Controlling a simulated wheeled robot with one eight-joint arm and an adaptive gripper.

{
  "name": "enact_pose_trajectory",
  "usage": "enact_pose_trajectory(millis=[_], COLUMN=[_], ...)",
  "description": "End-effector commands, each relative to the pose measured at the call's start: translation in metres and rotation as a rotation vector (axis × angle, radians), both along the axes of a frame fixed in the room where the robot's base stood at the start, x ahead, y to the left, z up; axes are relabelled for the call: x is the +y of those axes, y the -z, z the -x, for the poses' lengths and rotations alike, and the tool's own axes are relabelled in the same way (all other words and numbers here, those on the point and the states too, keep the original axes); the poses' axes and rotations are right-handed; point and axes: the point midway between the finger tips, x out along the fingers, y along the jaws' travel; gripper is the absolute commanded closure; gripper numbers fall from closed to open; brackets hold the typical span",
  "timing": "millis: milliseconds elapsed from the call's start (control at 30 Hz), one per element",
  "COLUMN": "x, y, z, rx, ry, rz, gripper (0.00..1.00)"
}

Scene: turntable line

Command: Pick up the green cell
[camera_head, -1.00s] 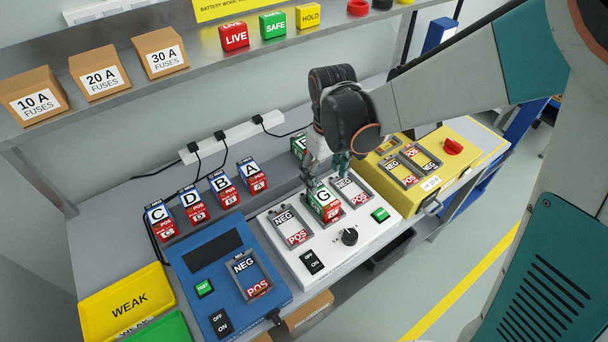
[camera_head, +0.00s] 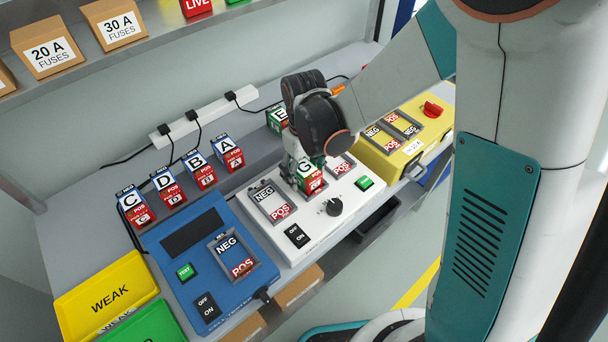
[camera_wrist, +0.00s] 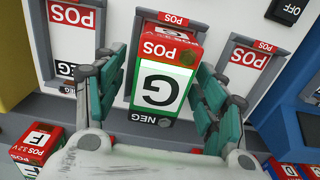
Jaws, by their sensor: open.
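The green cell marked G (camera_head: 312,181), with a red POS end, sits in the middle slot of the white charger (camera_head: 330,228). It also shows in the wrist view (camera_wrist: 160,90), upside down. My gripper (camera_head: 300,172) is over it, and in the wrist view my open gripper (camera_wrist: 162,98) has one teal finger on each side of the cell. I cannot tell whether the fingers touch it. Part of the cell is hidden by my gripper in the head view. Another green cell (camera_head: 277,118) stands behind, and a cell marked F (camera_wrist: 38,140) shows in the wrist view.
Empty slots lie on both sides of the cell. A blue tester (camera_head: 180,215) is to the left and a yellow unit (camera_head: 415,125) to the right. Several blue-topped cells stand behind the tester.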

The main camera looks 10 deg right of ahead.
Motion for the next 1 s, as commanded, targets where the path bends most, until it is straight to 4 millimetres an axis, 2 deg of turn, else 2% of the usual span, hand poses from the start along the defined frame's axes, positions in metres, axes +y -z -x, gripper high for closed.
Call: enact_pose_trajectory(millis=[67, 333, 733, 867, 1000], x=[0.000, 0.000, 0.000, 0.000, 0.000], y=[-0.001, -0.001, -0.006, -0.016, -0.034], z=[0.000, 0.000, 0.000, 0.000, 0.000], rx=[0.000, 0.000, 0.000, 0.000, 0.000], ry=[0.000, 0.000, 0.000, 0.000, 0.000], rz=[0.000, 0.000, 0.000, 0.000, 0.000], gripper=[0.37, 0.98, 1.00, 1.00, 1.00])
